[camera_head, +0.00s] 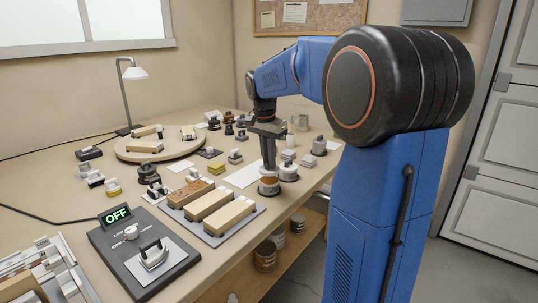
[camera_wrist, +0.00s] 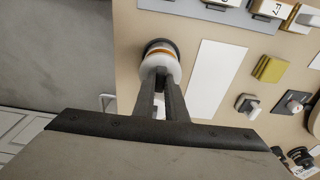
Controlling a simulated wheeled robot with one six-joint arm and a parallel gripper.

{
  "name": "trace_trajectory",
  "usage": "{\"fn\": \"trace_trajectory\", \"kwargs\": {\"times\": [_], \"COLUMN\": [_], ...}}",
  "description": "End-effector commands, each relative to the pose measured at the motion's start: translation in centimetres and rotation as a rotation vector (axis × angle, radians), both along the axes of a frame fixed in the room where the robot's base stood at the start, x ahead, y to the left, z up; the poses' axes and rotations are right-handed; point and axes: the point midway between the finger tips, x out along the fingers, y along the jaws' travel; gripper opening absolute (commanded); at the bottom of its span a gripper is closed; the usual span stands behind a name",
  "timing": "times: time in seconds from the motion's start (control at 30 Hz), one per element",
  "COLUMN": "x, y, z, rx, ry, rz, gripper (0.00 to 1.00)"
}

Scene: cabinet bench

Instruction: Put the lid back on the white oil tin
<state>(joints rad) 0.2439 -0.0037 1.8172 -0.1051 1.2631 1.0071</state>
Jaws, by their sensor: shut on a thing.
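Behind the lid shows an orange-brown crescent inside a dark ring (camera_wrist: 158,43), which looks like part of the tin below. The lid covers most of it. I cannot tell whether lid and tin touch. A second white tin (camera_head: 289,175) with a dark knob on top stands close to the right.
A white sheet (camera_wrist: 217,77) lies beside the tin, with a yellow block (camera_wrist: 270,69) beyond it. Long wooden blocks (camera_head: 229,218) lie on a grey tray at the front. More tins (camera_head: 319,147) stand behind to the right. The bench edge is close by.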

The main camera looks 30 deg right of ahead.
Motion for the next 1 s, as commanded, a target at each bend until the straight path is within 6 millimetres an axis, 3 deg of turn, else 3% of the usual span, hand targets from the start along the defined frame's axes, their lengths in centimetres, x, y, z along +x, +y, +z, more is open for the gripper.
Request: {"fn": "trace_trajectory", "kwargs": {"times": [0.5, 1.0], "x": [0.0, 0.0], "y": [0.0, 0.0], "z": [-3.4, -3.7], "rx": [0.0, -0.001], "ry": [-0.001, -0.001], "rz": [0.0, 0.0], "gripper": [0.0, 0.0]}}
